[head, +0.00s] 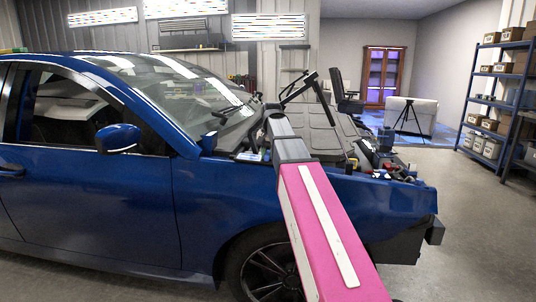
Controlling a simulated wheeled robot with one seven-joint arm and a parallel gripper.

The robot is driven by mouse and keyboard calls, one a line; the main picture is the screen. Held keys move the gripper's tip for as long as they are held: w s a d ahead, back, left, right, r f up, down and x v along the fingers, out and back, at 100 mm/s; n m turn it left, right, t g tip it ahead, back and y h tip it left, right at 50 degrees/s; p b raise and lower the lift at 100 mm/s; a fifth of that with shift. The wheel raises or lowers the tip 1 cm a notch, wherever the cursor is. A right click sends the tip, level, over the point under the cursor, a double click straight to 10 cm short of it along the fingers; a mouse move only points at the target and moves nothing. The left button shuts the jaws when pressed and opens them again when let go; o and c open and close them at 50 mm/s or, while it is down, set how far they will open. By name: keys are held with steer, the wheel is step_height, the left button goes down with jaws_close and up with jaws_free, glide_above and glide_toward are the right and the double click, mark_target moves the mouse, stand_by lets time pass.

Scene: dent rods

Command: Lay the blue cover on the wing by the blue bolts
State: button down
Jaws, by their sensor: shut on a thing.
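The wing (345,206) is the blue front side panel of the car, above the front wheel. My arm crosses in front of it from the lower right up to the engine bay. My gripper cannot be made out; the far end of the arm is by the base of the windscreen, among dark parts. I cannot make out a blue cover lying on the wing, nor tell any blue bolts apart. Small items, some bluish, lie along the wing's top edge near the windscreen and near the front.
A large dark grey panel (312,130) spans the engine bay. The car's mirror (118,138) sticks out at the left. A blue shelf rack (497,95) with boxes stands at the right, and a white block (410,116) behind a black tripod. The floor right of the car is clear.

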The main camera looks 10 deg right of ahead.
steer(key=shift+f, duration=0.35)
stand_by(0.4)
steer(key=shift+c, duration=1.2)
jaws_free()
steer(key=shift+r, duration=3.5)
